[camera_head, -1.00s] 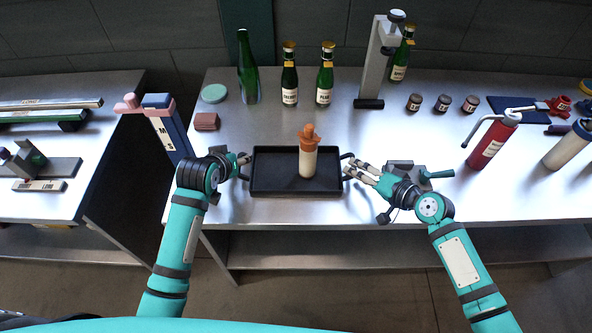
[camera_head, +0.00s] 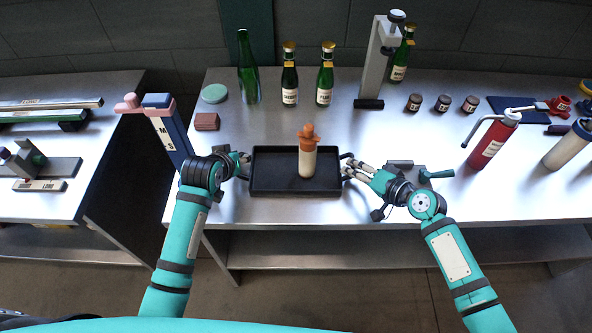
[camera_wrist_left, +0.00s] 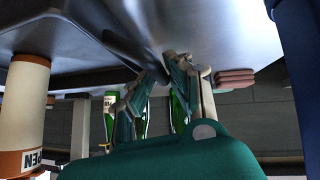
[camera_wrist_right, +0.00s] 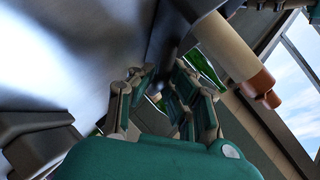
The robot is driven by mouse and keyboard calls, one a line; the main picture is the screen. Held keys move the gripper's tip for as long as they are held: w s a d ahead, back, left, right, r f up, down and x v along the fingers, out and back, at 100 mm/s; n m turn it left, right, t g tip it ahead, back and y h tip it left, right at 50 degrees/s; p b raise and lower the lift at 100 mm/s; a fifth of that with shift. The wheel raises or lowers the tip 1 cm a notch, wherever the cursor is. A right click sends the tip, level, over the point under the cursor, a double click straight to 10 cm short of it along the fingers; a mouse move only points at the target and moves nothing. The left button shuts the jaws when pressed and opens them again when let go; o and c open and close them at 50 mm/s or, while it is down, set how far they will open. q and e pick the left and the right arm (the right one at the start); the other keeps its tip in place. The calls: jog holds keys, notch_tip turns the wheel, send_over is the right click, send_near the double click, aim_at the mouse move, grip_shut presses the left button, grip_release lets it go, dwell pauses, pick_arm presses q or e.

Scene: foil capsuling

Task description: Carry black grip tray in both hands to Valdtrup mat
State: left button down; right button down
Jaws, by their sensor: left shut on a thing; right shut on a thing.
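The black grip tray (camera_head: 262,181) lies level near the bench's front edge; I cannot tell whether it touches the steel. A white bottle with an orange top (camera_head: 308,160) stands upright on it. My left gripper (camera_head: 244,164) is shut on the tray's left end, and the left wrist view shows its fingers (camera_wrist_left: 168,75) at the tray's dark edge. My right gripper (camera_head: 347,169) is shut on the tray's right end; its fingers also show in the right wrist view (camera_wrist_right: 163,82). A dark blue mat (camera_head: 512,110) lies at the back right, but no Valdtrup name is legible.
Green bottles (camera_head: 290,80) and a grey press stand (camera_head: 380,60) stand behind the tray. A grey device with a teal lever (camera_head: 425,174) sits just right of my right gripper. A red cylinder (camera_head: 492,142) stands further right. Bench between tray and bottles is clear.

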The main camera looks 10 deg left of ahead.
pick_arm(q)
jog(key=shift+a, duration=0.1)
pick_arm(e)
jog(key=shift+d, duration=0.1)
